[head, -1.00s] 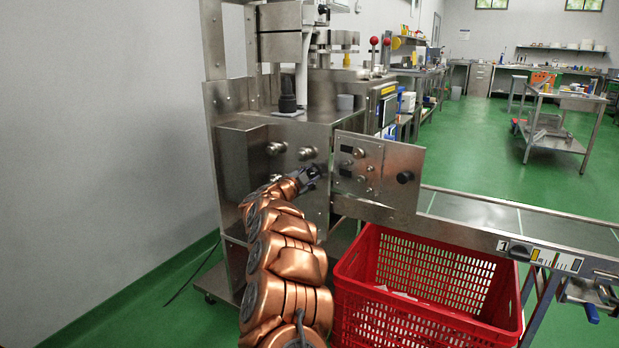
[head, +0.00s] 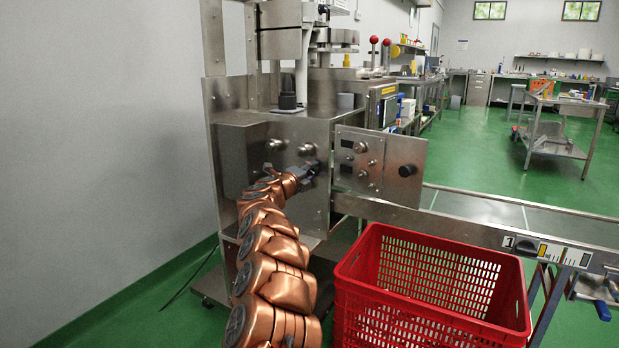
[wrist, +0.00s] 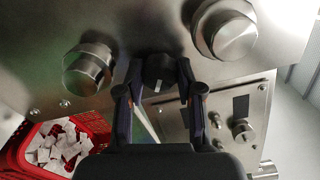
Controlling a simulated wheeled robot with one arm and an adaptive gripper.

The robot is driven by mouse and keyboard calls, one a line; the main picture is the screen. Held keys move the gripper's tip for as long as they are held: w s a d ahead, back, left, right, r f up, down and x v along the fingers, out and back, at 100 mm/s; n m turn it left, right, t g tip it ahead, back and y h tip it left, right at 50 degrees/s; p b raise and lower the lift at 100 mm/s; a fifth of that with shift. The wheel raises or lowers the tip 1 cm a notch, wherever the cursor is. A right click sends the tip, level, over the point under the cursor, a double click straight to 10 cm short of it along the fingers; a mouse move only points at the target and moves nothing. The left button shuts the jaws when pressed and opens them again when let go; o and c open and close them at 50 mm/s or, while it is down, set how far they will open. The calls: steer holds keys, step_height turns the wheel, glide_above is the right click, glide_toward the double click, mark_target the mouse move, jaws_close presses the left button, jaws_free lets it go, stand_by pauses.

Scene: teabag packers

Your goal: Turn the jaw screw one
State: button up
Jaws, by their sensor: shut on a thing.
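A black knob (wrist: 159,72) with a white mark sits on the machine's steel face in the wrist view. My gripper (wrist: 158,84) is around it, one finger on each side, and shut on it. In the head view my gripper (head: 311,170) reaches the steel face just left of the control panel and hides most of this knob. Two larger round metal knobs flank the black one in the wrist view, one at left (wrist: 88,68) and one at right (wrist: 224,28). No label shows which is jaw screw one.
The control panel (head: 375,192) stands close to the right of my gripper. A red crate (head: 425,315) stands below it; white teabags (wrist: 62,148) show in it in the wrist view. A conveyor (head: 490,205) runs off to the right. A wall is at left.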

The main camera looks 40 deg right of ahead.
steer(key=m+b, duration=0.1)
steer(key=m, duration=0.1)
steer(key=m+b, duration=0.1)
steer(key=m, duration=0.1)
steer(key=m+b, duration=0.1)
steer(key=m, duration=0.1)
steer(key=shift+s+d+f+m, duration=0.15)
steer(key=shift+f+m, duration=0.1)
steer(key=shift+m, duration=0.05)
steer(key=m+b, duration=0.2)
steer(key=m, duration=0.3)
steer(key=shift+r+b, duration=0.1)
steer(key=shift+b, duration=0.25)
steer(key=shift+m, duration=0.3)
steer(key=o, duration=1.2)
steer(key=shift+c, duration=0.2)
steer(key=shift+r, duration=0.1)
